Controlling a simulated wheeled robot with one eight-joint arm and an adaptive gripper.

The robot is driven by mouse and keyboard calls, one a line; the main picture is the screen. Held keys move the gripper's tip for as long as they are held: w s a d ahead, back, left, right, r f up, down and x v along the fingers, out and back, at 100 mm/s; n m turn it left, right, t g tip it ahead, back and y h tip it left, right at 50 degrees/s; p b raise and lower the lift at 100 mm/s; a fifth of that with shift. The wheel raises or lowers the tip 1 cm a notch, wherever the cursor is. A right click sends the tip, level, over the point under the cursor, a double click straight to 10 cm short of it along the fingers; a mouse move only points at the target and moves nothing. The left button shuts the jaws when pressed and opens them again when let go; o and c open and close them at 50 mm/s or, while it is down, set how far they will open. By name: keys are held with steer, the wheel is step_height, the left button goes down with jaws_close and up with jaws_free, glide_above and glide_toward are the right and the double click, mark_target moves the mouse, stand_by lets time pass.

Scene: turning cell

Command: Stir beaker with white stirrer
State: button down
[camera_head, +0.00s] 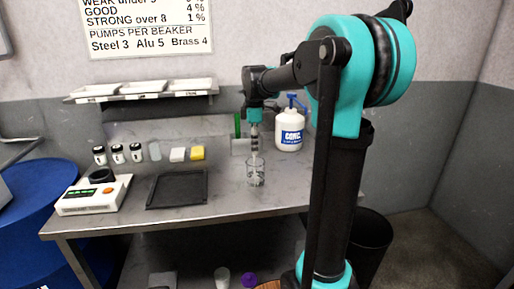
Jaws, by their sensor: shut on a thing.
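A clear glass beaker (256,173) stands upright on the grey bench, right of the black tray. My gripper (254,148) points straight down just above the beaker and is shut on a thin pale stirrer. The stirrer's lower part seems to reach the beaker's mouth or inside it. Its tip and exact depth are too small to tell. The beaker's contents cannot be made out clearly.
A white pump bottle (291,131) with a blue top stands close right of the beaker. A green item (237,126) stands behind. A black tray (178,189), a white instrument (92,195) and several small jars (118,153) are left. A shelf (143,92) hangs above.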

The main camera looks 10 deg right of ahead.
steer(key=shift+s+d, duration=0.1)
steer(key=shift+s, duration=0.45)
steer(key=shift+r, duration=4.95)
step_height(320, 180, up, 5)
